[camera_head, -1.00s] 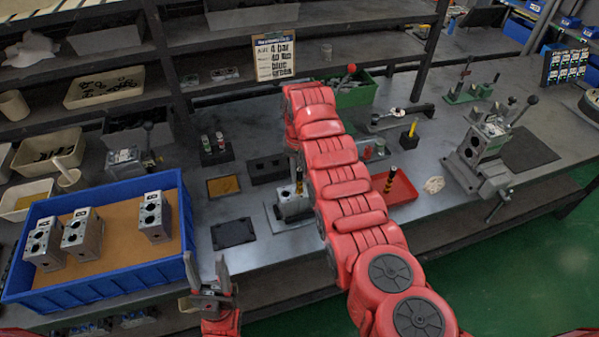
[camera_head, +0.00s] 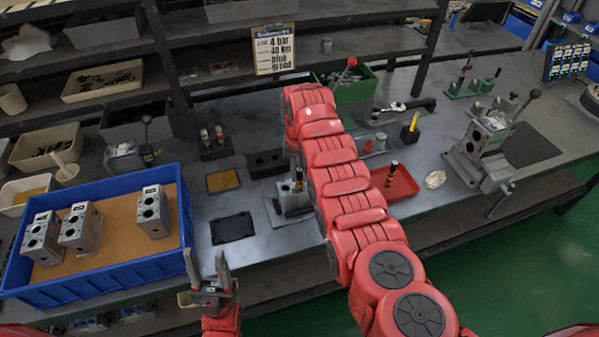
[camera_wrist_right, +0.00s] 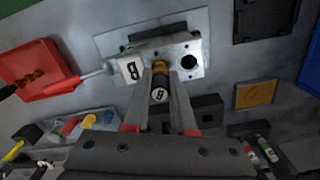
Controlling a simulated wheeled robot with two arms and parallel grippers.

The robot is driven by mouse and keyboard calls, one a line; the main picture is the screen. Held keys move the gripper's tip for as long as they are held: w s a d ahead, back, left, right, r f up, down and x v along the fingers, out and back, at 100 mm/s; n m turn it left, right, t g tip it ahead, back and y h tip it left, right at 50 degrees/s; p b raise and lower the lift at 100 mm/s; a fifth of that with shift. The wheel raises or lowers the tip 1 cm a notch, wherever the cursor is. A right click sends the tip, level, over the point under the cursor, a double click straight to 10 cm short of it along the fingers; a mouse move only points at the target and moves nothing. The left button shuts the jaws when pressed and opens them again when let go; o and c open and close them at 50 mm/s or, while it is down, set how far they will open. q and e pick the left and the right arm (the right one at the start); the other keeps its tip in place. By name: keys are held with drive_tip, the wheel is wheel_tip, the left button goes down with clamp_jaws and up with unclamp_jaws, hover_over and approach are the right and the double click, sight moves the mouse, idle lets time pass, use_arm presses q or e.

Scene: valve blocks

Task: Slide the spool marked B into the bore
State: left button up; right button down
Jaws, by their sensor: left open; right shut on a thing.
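The spool marked B (camera_wrist_right: 158,88) is dark with gold bands and a lettered end cap. My right gripper (camera_wrist_right: 160,82) is shut on it, one finger on each side. Its far end meets or overlaps the face of a grey valve block (camera_wrist_right: 205,50) with a white B tag (camera_wrist_right: 130,68); I cannot tell whether it is inside a bore. A dark round hole (camera_wrist_right: 189,62) shows right of the spool. In the head view the block (camera_head: 291,202) is partly behind my right arm, and that gripper is mostly hidden. My left gripper (camera_head: 207,268) is open and empty near the blue crate.
The blue crate (camera_head: 100,285) holds several grey blocks. A red tray (camera_head: 400,190) with another dark, gold-banded spool (camera_head: 391,172) is right of my arm. A black mat (camera_head: 233,227) lies left of the block. A clamped block (camera_head: 480,140) stands further right.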

drive_tip(key=shift+f+b, duration=0.5)
drive_tip(key=shift+f, duration=0.5)
drive_tip(key=c, duration=0.7)
unclamp_jaws()
drive_tip(key=shift+o, duration=0.2)
wheel_tip(320, 180, up, 11)
drive_tip(key=b, duration=0.3)
drive_tip(key=shift+r, duration=0.2)
wheel_tip(320, 180, up, 6)
drive_tip(key=p, duration=0.5)
drive_tip(key=shift+p, duration=0.35)
